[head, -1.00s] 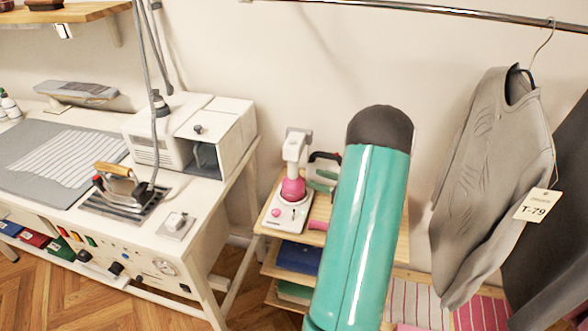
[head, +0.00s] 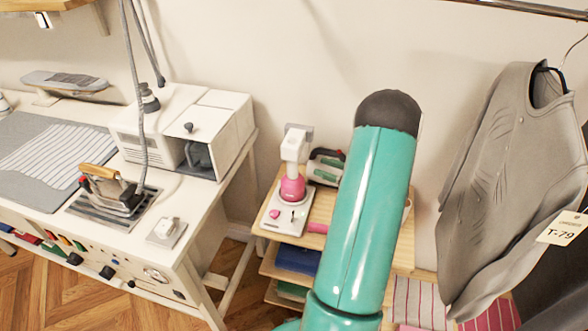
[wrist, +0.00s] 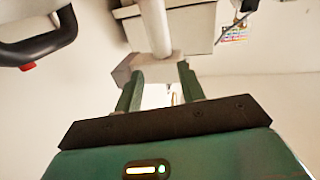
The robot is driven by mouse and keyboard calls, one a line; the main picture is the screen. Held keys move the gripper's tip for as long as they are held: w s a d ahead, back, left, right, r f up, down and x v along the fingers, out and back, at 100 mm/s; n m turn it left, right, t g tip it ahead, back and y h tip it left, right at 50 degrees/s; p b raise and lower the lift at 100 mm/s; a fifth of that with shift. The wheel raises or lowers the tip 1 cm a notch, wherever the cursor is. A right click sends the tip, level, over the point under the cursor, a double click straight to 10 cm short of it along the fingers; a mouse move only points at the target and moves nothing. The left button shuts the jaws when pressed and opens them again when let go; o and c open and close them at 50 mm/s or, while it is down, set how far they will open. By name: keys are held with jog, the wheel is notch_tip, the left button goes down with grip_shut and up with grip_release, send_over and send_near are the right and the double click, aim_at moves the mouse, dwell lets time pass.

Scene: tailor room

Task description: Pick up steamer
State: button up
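On the small shelf stand stands a white device with a pink bulb and a flat base (head: 292,178). Behind it, partly hidden by my teal arm, is a white and green hand tool with a dark handle (head: 326,167). I cannot tell for sure which of these is the steamer. In the wrist view, a dark looped handle with a red tip (wrist: 45,48) shows at the upper left, outside my fingers. My gripper (wrist: 160,74) has its green fingers apart. A grey block on a white post (wrist: 154,30) shows around the fingertips; contact is unclear. My gripper is hidden in the head view.
The wooden shelf stand (head: 268,222) has lower shelves with folded cloth. An ironing table (head: 190,240) with an iron (head: 112,190) and a white boiler unit (head: 190,130) stands left.

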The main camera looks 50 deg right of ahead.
aim_at(287, 156)
jog(key=x, duration=1.3)
jog(key=shift+w+a+f, duration=0.15)
jog(key=shift+f, duration=0.05)
grip_shut()
jog(key=shift+r, duration=0.1)
dwell(0.8)
